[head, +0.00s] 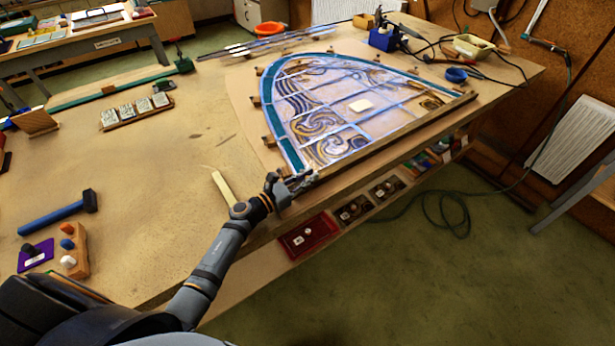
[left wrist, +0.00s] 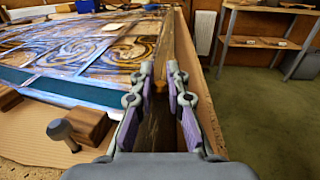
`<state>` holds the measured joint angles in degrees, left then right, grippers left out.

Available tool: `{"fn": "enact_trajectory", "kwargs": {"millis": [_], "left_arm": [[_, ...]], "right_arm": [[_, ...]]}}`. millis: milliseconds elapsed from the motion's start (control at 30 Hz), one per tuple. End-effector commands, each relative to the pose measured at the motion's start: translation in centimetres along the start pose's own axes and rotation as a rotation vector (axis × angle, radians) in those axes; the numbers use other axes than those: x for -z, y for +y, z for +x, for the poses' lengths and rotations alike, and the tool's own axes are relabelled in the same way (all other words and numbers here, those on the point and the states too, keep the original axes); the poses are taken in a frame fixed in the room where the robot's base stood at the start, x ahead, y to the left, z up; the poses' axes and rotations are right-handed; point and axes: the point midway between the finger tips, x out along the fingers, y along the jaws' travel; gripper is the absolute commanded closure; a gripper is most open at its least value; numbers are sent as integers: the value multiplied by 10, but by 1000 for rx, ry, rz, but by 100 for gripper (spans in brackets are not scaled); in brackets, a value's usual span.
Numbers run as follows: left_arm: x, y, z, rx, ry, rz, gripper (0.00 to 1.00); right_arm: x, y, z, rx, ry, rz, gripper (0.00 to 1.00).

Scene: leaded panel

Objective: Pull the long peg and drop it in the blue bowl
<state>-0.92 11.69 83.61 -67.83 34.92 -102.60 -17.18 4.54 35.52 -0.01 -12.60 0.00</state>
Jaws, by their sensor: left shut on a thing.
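My left gripper (head: 302,179) is at the near corner of the leaded panel (head: 330,95). In the left wrist view its two fingers (left wrist: 163,80) press on the sides of the wooden strip (left wrist: 168,45) along the panel's edge. I cannot make out a separate long peg between them. A grey round-headed peg (left wrist: 62,130) stands beside a wooden block (left wrist: 88,126), left of the fingers. The blue bowl (head: 456,75) is on the far right of the bench, beyond the panel. My right gripper is out of view.
A loose wooden stick (head: 223,188) lies left of my gripper. A blue-handled hammer (head: 58,212) and a block with coloured knobs (head: 72,250) are at the left. Cables (head: 480,62) lie near the bowl.

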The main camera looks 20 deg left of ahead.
Motion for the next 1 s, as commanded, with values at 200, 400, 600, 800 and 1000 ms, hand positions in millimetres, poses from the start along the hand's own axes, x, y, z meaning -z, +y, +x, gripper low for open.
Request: {"fn": "enact_trajectory", "kwargs": {"millis": [200, 400, 600, 800, 1000], "left_arm": [[-2, 0, 0, 0, 0, 0, 100], [-8, 0, 0, 0, 0, 0, 100], [-16, 0, 0, 0, 0, 1, 100], [-22, 0, 0, 0, 0, 0, 100], [-29, 0, 0, 0, 0, 0, 100]], "right_arm": [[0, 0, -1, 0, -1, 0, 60], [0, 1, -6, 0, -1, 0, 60], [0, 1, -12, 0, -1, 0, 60], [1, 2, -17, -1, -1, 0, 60], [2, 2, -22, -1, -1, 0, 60]]}}
